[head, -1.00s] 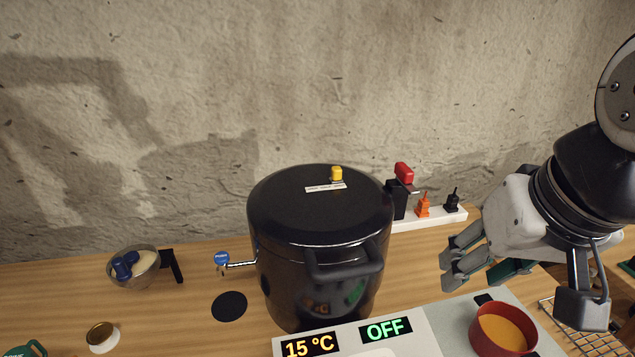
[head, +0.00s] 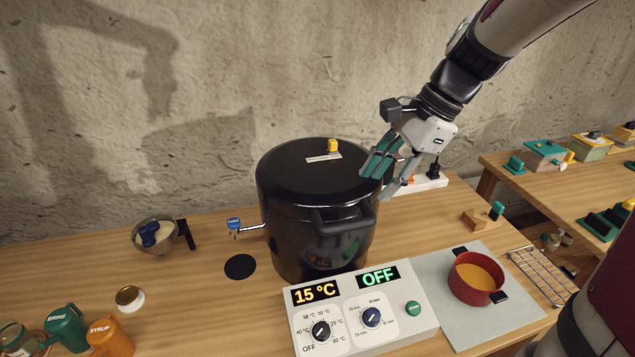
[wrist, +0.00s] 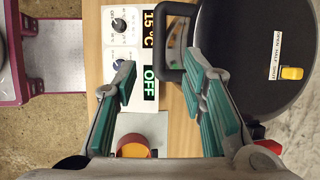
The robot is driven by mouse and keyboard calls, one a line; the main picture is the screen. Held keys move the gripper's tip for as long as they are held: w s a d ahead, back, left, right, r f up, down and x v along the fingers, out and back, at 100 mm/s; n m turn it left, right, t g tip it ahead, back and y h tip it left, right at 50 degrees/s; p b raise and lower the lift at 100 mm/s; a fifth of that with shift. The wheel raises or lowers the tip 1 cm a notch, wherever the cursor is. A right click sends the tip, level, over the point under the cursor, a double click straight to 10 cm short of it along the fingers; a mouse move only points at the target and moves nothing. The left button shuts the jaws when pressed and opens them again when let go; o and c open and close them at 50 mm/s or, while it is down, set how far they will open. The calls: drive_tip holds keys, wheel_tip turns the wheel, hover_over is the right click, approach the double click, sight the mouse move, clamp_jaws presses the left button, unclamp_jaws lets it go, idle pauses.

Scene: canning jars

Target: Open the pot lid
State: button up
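The large black pot (head: 315,245) stands on the wooden counter with its black lid (head: 310,172) on. A small yellow knob (head: 333,145) and a white label strip (head: 323,157) sit on the lid, near its back edge. A black loop handle (head: 343,222) is at the front. My gripper (head: 378,180), with teal finger pads, is just right of the lid's edge, open and empty. In the wrist view its spread fingers (wrist: 165,90) have the pot handle (wrist: 168,48) beyond them, and the lid (wrist: 255,60) with the yellow knob (wrist: 291,73) lies to the right.
A control panel (head: 345,345) reading 15 °C and OFF sits in front of the pot. A red pot (head: 470,283) of orange contents is at right on a grey mat. A bowl (head: 143,238), a jar (head: 130,300) and jugs (head: 66,325) are at left. A power strip (head: 432,184) lies behind.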

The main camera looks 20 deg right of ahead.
sight(348, 223)
drive_tip(key=x, duration=1.1)
drive_tip(key=shift+a+f, duration=0.1)
drive_tip(key=shift+f, duration=0.15)
clamp_jaws()
